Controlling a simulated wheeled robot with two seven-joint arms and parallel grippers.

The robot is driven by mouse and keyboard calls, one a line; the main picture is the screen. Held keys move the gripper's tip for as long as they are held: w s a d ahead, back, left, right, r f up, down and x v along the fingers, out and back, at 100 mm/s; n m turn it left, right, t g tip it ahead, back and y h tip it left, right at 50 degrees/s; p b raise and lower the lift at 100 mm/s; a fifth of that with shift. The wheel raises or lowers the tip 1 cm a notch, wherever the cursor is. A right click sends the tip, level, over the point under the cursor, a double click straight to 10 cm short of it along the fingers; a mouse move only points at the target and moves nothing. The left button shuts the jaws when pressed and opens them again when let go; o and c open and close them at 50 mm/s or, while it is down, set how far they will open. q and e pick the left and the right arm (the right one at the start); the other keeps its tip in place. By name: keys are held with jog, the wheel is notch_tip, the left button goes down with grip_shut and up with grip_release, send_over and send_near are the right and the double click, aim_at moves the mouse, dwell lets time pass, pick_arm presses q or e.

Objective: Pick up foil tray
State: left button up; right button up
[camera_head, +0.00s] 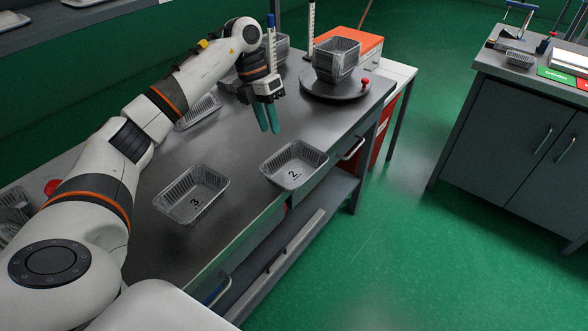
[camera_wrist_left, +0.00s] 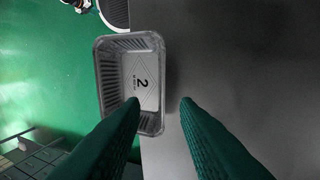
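A silver foil tray marked 2 (camera_head: 288,172) sits upright near the front edge of the dark metal table (camera_head: 232,150). It also shows in the left wrist view (camera_wrist_left: 118,68), just beyond my left fingers. Another foil tray marked 3 (camera_head: 188,203) sits to its left in the head view. My left gripper (camera_head: 267,130) has green fingers that point down above the table, behind tray 2 and apart from it. In the left wrist view the two fingertips (camera_wrist_left: 160,102) are spread with nothing between them, and the left finger covers part of tray 2. My right gripper is in neither view.
A stack of foil trays (camera_head: 336,60) stands on a black round turntable (camera_head: 335,90) with a red knob (camera_head: 365,82). More trays (camera_head: 200,113) lie partly behind my left arm. A cabinet (camera_head: 515,125) stands across open green floor (camera_head: 400,250).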

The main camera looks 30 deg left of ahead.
aim_at(280, 154)
pick_arm(q)
jog(key=x, duration=1)
jog(key=shift+w+r+p, duration=0.1)
jog(key=shift+w+p, duration=0.15)
jog(key=shift+p, duration=0.15)
grip_shut()
